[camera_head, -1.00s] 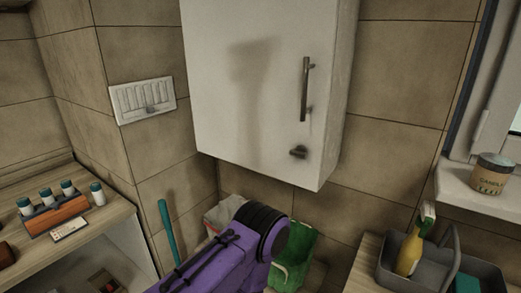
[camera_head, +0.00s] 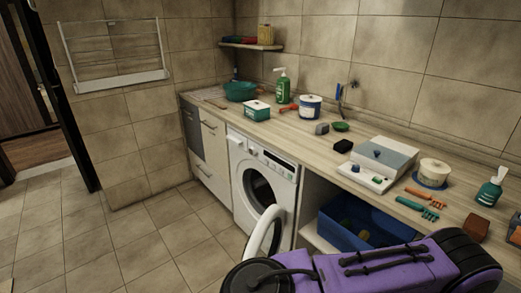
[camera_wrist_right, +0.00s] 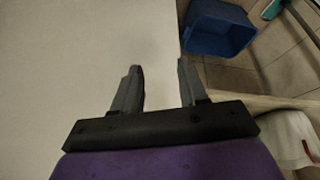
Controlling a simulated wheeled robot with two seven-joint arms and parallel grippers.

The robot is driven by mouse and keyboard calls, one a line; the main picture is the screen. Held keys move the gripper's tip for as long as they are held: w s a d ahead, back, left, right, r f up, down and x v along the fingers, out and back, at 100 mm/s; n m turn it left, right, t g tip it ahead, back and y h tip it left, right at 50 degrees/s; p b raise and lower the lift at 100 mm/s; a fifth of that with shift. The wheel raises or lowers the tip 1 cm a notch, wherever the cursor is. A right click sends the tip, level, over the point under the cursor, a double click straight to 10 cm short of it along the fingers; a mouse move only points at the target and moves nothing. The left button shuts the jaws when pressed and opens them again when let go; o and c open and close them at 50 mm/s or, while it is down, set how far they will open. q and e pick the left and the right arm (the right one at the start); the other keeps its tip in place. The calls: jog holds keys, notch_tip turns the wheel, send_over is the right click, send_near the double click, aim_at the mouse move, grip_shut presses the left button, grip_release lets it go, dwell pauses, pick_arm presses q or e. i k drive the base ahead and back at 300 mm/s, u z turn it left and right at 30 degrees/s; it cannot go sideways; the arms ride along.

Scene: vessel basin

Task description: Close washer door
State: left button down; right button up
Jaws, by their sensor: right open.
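The white washer (camera_head: 284,172) stands under the counter in the head view. Its round door (camera_head: 262,236) is swung open toward me, seen as a white ring. The dark drum opening (camera_head: 260,188) shows behind it. The door's lower part is hidden by my purple arm. My right gripper (camera_wrist_right: 158,88) shows in the right wrist view with its two grey fingers apart and nothing between them. A plain pale surface lies beyond the fingers. The washer door cannot be made out in that view. My left gripper is not in view.
A blue crate (camera_head: 350,222) sits in the open space right of the washer. The counter (camera_head: 300,128) above holds bottles, tubs and tools. A drawer cabinet (camera_head: 214,150) stands left of the washer. The tiled floor (camera_head: 130,245) at left is clear. A blue bin (camera_wrist_right: 220,30) shows in the wrist view.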

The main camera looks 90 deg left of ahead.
aim_at(275, 214)
jog(key=u, duration=2.7)
jog(key=i, duration=0.5)
jog(key=z, duration=0.5)
jog(key=k, duration=1.15)
jog(key=z, duration=0.7)
jog(key=i, duration=0.7)
jog(key=u, duration=0.85)
jog(key=i, duration=0.7)
jog(key=u, duration=0.1)
